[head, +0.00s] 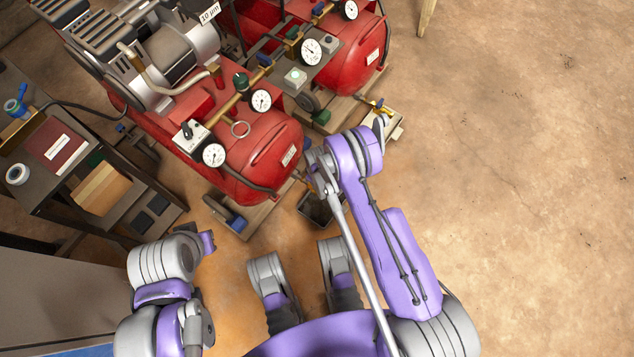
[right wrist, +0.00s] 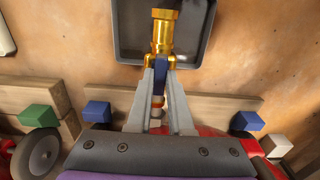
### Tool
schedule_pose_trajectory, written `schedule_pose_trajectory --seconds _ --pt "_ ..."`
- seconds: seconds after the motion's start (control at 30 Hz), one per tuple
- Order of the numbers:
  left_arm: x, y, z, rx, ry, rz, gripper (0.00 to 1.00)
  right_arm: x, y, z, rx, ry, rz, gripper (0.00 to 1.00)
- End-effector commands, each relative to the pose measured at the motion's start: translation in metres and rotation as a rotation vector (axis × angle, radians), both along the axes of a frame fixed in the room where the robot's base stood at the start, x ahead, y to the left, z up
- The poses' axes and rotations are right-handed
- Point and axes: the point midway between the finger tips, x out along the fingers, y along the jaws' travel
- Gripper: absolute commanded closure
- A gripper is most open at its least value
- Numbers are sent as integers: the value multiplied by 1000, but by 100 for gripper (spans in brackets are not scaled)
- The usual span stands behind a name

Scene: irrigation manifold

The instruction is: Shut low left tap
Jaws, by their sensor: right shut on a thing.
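In the right wrist view a brass tap (right wrist: 163,32) points away over a dark tray. Its blue lever (right wrist: 160,73) lies between the fingers of my right gripper (right wrist: 160,66), which is shut on it. More brass and a red part show just below the lever, between the fingers. In the head view my right wrist is low beside the front red compressor, and its fingertips are hidden. A bit of brass shows near it. My left arm is at the lower left of the head view; its gripper fingers do not show.
Two red compressors (head: 262,150) (head: 357,60) with gauges stand on wooden skids. The dark tray (right wrist: 122,45) is on the floor under the tap. A second brass tap (head: 380,107) is by the rear compressor. A cluttered bench (head: 40,185) is at left. Floor at right is clear.

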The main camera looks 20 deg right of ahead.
Motion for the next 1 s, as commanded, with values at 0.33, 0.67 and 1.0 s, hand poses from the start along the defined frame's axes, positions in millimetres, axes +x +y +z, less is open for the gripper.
schedule_pose_trajectory --seconds 0.33,0.67,1.0 --pt "0 0 1 0 0 0 100 0 0 0 0 0 -104 100" --pt "0 0 2 0 1 0 100 0 0 0 0 0 -382 100" --pt "-1 0 2 0 1 0 100 0 0 0 0 0 -705 100"
